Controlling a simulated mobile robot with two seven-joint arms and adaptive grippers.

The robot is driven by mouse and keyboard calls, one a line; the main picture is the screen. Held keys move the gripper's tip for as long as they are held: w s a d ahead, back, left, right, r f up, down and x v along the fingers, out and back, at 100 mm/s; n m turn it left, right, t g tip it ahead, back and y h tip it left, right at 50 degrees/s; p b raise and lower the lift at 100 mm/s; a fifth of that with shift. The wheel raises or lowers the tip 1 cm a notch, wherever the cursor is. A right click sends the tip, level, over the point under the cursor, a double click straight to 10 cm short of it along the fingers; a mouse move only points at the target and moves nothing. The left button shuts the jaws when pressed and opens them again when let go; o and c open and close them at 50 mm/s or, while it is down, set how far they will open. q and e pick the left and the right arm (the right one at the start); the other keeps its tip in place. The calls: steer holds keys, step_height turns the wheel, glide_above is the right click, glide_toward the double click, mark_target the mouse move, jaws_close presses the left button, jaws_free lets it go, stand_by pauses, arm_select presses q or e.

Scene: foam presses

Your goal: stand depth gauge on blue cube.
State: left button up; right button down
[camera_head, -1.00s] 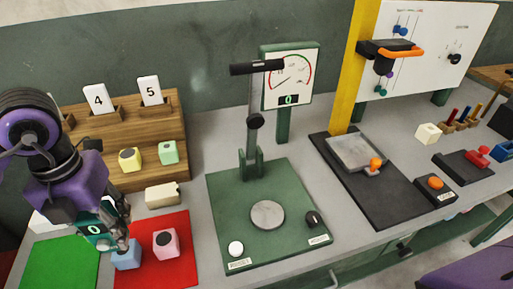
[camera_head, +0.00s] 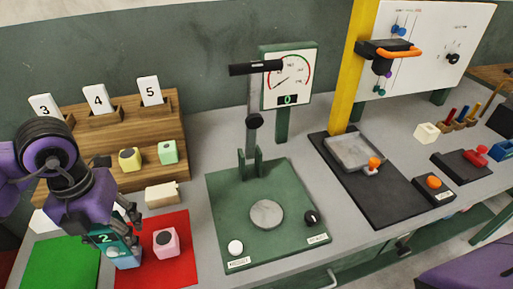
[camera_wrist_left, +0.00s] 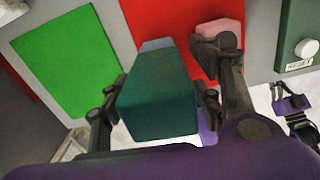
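The depth gauge (camera_head: 108,242) is a teal block with a lit readout of 2. It appears to stand upright on the light blue cube (camera_head: 125,262), which lies on the red mat. In the left wrist view the gauge (camera_wrist_left: 160,95) hides most of the cube (camera_wrist_left: 157,45). My left gripper (camera_head: 118,222) is around the gauge's upper part, its fingers on both sides; they look spread and let go of it. A small dark linked part at the right of the left wrist view, probably my right gripper (camera_wrist_left: 295,103), is too small to read.
A pink cube (camera_head: 166,242) sits close to the right on the red mat (camera_head: 178,270). A green mat (camera_head: 60,262) lies at the left. A cream block (camera_head: 162,195) and a wooden rack (camera_head: 140,122) stand behind. A green press base (camera_head: 215,205) is to the right.

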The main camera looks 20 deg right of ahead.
arm_select(q)
step_height(320, 180, up, 12)
steer(key=shift+r, duration=0.25)
stand_by(0.5)
steer(key=shift+f, duration=0.1)
